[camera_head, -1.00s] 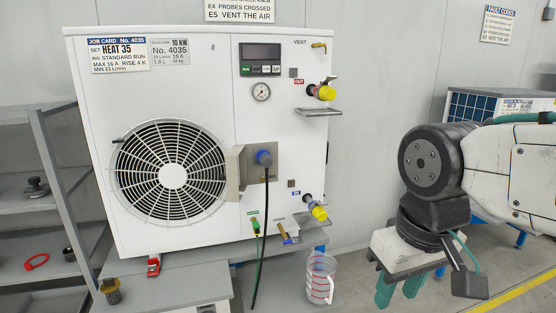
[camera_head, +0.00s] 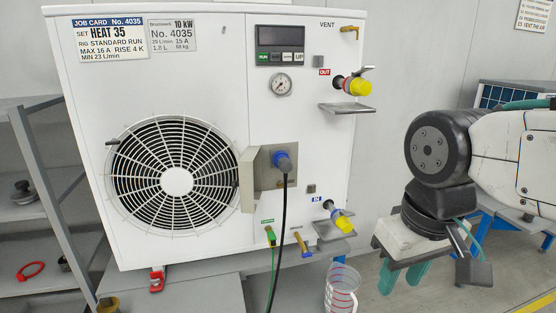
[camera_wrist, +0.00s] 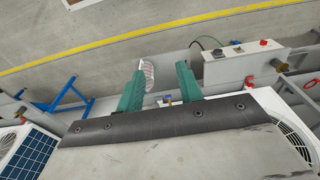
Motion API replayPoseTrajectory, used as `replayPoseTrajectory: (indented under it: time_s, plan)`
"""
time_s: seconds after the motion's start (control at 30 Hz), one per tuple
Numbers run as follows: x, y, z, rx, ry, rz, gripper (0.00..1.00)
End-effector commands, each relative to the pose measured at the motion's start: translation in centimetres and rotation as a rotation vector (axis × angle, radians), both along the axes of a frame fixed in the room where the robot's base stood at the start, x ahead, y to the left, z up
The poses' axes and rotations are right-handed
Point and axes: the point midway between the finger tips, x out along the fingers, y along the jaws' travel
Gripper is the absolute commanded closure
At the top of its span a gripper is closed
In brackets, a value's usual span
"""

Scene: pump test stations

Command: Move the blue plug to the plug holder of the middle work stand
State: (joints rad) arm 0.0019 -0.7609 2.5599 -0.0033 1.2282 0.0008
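The blue plug (camera_head: 284,162) with a black cable (camera_head: 282,225) sits in the socket box on the front of a white unit (camera_head: 215,60). The cable hangs down past the unit's lower edge. My gripper (camera_head: 399,286) is to the right of the unit, lower than the plug and well apart from it, with its green fingers pointing down. In the wrist view my gripper (camera_wrist: 161,68) has its fingers spread with nothing held between them. The blue plug cannot be made out in the wrist view. I cannot identify a plug holder in either view.
A measuring jug (camera_head: 342,290) stands below the unit's right side. Yellow-capped fittings (camera_head: 358,87) and small trays (camera_head: 346,108) jut from the unit's right side. A grey shelf (camera_head: 40,208) stands at left. Open floor and a yellow line (camera_wrist: 110,52) show in the wrist view.

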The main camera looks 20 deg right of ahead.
Motion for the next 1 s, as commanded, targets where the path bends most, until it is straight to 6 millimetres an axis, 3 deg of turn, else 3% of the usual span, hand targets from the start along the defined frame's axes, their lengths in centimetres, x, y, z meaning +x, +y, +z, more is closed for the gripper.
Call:
replayPoseTrajectory:
  time_s: [0.2, 0.3, 0.43, 0.57, 0.8, 1.0]
  plan:
    - [0.0, 0.0, 0.0, 0.0, -0.001, 0.0, 0.64]
    - [0.3, 0.0, 0.0, 0.001, -0.008, 0.001, 0.36]
    - [3.4, 0.3, -0.4, 0.005, -0.075, 0.009, 0.36]
    - [10.2, 0.7, -1.1, 0.014, -0.235, 0.017, 0.36]
    - [25.8, 1.8, -2.5, 0.029, -0.656, 0.023, 0.36]
    - [35.4, 2.5, -3.5, 0.027, -1.01, 0.016, 0.36]
